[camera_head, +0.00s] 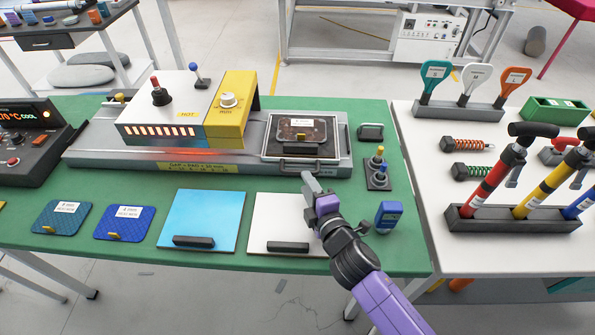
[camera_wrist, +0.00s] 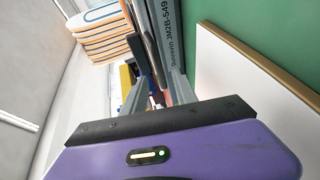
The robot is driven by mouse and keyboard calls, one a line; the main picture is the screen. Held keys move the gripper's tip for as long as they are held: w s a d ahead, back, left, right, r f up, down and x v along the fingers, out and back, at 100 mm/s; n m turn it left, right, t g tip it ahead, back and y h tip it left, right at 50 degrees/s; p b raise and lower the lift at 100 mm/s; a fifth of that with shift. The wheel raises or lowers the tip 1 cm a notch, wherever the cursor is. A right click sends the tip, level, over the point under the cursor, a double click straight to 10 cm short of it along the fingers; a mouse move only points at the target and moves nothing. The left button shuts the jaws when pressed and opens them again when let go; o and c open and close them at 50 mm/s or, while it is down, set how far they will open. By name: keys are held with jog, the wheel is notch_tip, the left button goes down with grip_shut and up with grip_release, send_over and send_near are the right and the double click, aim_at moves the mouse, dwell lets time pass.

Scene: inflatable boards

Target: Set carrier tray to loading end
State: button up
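The carrier tray (camera_head: 342,148) is a pale metal frame with a bar handle (camera_head: 298,167) on its near side. It sits at the right end of the grey rail bed (camera_head: 100,157), to the right of the yellow hood. A dark plate with a white label lies in it. My gripper (camera_head: 312,182) is just in front of the tray's near right side, apart from the handle as far as I can tell. In the wrist view my gripper (camera_wrist: 158,95) shows two grey fingers spread, with no object held between them. The fingers partly hide what lies beyond.
The heater with a yellow hood (camera_head: 233,105) spans the rail bed. A white board (camera_head: 280,215) and a blue board (camera_head: 200,215) lie in front. A lever box (camera_head: 378,172) and a blue device (camera_head: 388,215) stand at right. Pumps (camera_head: 500,180) stand on the white table.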

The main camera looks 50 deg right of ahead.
aim_at(300, 171)
jog(key=shift+p+x, duration=0.55)
jog(key=shift+x, duration=2.55)
grip_shut()
